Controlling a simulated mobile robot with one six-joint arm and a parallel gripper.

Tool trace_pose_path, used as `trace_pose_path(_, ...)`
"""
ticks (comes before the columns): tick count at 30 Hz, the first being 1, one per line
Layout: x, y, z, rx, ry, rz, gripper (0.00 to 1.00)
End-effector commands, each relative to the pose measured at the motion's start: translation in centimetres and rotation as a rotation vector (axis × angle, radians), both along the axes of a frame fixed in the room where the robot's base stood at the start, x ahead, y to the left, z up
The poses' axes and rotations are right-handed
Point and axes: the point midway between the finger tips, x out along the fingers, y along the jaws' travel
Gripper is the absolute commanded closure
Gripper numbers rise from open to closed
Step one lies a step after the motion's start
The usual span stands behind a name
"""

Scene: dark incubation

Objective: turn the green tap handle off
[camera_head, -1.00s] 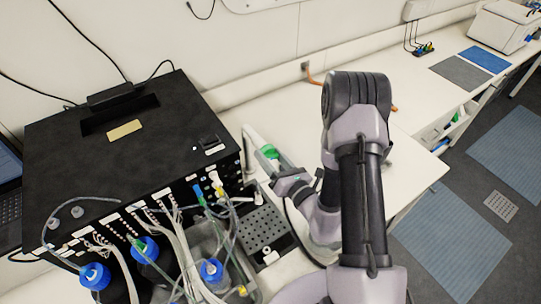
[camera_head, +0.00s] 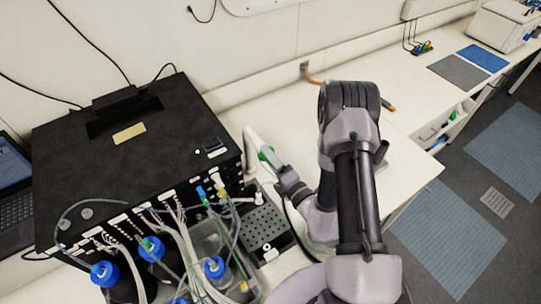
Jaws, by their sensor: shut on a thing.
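The green tap handle (camera_head: 263,155) shows as a small green patch on the bench, just right of the black box. It sits against a white, pipe-like tap body (camera_head: 251,137). My gripper (camera_head: 271,159) reaches in from the lower right and is shut on the green handle. The jaws cover much of the handle, so its exact angle cannot be told.
The large black box (camera_head: 120,155) stands left, with tubes and blue-capped bottles (camera_head: 152,248) in front. A dark perforated rack (camera_head: 262,228) lies below my gripper. An orange-tipped cable (camera_head: 388,104) lies behind my arm. The white bench (camera_head: 285,120) is clear behind my gripper.

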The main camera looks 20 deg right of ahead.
Motion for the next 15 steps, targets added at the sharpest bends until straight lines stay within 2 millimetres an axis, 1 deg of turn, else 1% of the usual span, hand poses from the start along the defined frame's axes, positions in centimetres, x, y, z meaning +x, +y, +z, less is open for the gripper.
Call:
trace_pose_path(1,0.08,-0.01,0.28,0.029,0.006,0.0,0.9)
trace_pose_path(6,0.1,-0.02,0.28,0.127,0.037,0.0,0.9)
trace_pose_path(15,0.12,-0.02,0.22,0.224,0.068,0.001,0.9)
